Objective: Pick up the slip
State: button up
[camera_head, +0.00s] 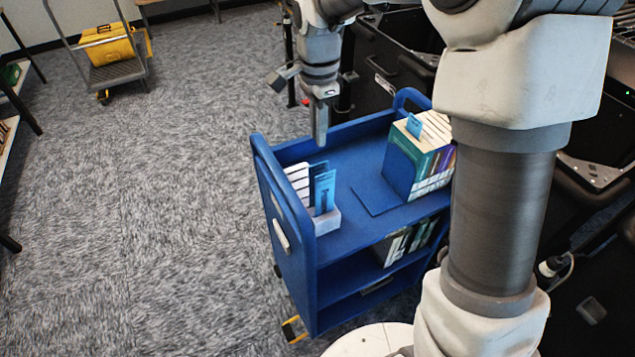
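Blue slips (325,190) stand upright with white cards (299,181) in a small light holder (327,221) at the left end of the blue cart's top. Another blue slip (414,125) sticks up from the row of books (432,158) on the same top. I cannot tell which of these is the slip named. My gripper (320,138) points down above the cart's far edge, behind and above the holder, and appears apart from the slips. Its fingers overlap in this view, so their opening is hidden. No slip shows in it.
The blue cart (355,165) has raised end panels and lower shelves with more books (405,243). Dark bins (385,70) stand behind and right. A trolley (118,72) carries a yellow case (107,45). Carpet at left is clear.

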aim_at(318, 166)
notch_tip(318, 166, down, 10)
jog(key=shift+r+b, duration=0.1)
jog(key=shift+b, duration=0.3)
jog(key=shift+w+f, duration=0.15)
jog(key=shift+f, duration=2.75)
grip_shut()
